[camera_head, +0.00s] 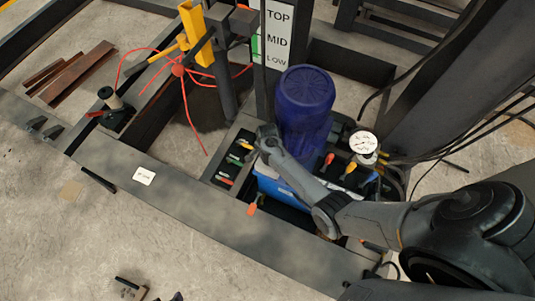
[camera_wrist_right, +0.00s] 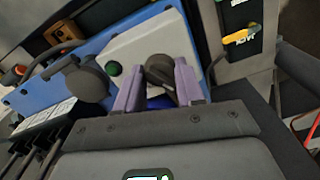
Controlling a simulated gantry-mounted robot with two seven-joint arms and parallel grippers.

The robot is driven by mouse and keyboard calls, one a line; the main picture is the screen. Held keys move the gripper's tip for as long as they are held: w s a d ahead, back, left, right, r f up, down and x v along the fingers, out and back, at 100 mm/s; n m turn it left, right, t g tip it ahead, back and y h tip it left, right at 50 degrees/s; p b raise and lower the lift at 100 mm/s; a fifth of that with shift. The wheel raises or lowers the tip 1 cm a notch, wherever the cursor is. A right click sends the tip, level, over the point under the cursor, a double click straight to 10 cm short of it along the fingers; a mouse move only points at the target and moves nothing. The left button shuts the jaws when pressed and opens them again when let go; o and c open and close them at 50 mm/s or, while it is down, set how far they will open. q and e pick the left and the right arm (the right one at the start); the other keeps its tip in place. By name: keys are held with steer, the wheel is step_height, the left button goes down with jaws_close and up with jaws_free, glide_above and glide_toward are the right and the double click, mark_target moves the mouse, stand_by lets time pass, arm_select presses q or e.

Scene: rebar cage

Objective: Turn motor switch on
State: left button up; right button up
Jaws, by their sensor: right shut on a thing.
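The motor switch is a dark rotary knob (camera_wrist_right: 160,70) on a light grey panel of a blue box, seen in the right wrist view. My right gripper (camera_wrist_right: 159,80) has its two purple fingers on either side of this knob and is shut on it. A green round button (camera_wrist_right: 114,69) sits beside the knob. In the head view, my right arm reaches in from the right, and its gripper (camera_head: 265,142) is beside the dark blue cylinder (camera_head: 305,100), above the blue box (camera_head: 275,187). The knob is hidden there by the arm. My left gripper does not show clearly.
Several coloured levers (camera_head: 242,145) stand left of the blue box. A pressure gauge (camera_head: 363,142) and more levers are to its right. A TOP/MID/LOW sign (camera_head: 277,38) stands behind. Dark frame beams surround the station.

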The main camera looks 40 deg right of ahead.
steer(key=m+p, duration=0.1)
steer(key=m, duration=0.1)
steer(key=shift+r+m, duration=0.1)
steer(key=shift+m, duration=0.3)
steer(key=m, duration=0.3)
steer(key=shift+m+p, duration=0.3)
steer(key=m, duration=0.4)
steer(key=shift+m+b, duration=0.3)
steer(key=shift+b, duration=0.05)
steer(key=m+b, duration=0.1)
steer(key=m, duration=0.2)
steer(key=shift+m, duration=0.6)
steer(key=o, duration=1)
steer(key=shift+o, duration=0.2)
